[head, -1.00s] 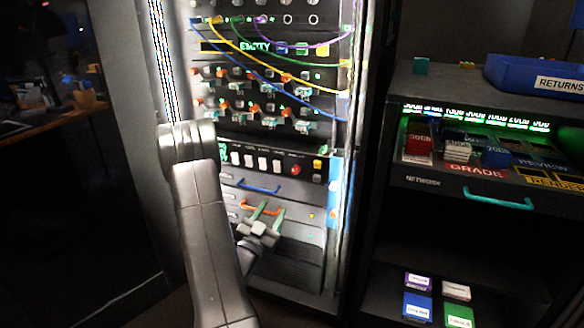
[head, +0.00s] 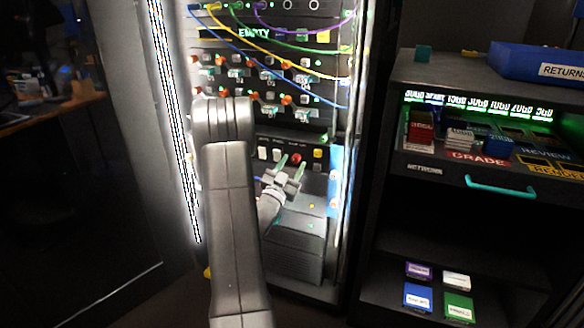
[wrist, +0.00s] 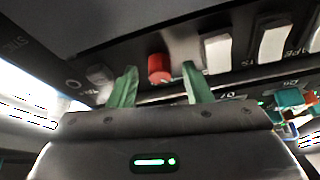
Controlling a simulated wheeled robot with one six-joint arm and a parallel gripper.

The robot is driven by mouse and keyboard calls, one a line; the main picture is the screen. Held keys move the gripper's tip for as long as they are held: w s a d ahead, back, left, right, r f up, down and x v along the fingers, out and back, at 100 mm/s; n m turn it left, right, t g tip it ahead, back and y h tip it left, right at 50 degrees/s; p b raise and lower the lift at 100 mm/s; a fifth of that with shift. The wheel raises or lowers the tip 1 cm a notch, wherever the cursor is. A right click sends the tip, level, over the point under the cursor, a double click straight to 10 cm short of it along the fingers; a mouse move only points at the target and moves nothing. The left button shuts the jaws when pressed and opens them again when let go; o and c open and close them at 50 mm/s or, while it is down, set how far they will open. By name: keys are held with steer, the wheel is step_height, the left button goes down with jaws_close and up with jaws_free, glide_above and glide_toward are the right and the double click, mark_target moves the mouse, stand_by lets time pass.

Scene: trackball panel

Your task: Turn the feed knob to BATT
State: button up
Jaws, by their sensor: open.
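A round red knob (head: 296,157) sits in the row of controls on the rack panel, right of several white switches. It also shows in the wrist view (wrist: 159,67), where the picture is turned over. I cannot read a FEED or BATT label or tell which way the knob points. My gripper (head: 291,166) is open and empty in front of this row. In the wrist view, its two green fingers (wrist: 159,82) stand apart, one to each side of the red knob. I cannot tell how far their tips are from the panel.
White switches (wrist: 218,53) stand close beside the right finger in the wrist view. A yellow button (head: 317,153) is right of the knob in the head view. Cables (head: 290,60) hang across the rack above. A shelf unit (head: 430,190) stands to the right.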

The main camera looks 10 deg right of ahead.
steer(key=shift+d, duration=0.1)
jaws_close()
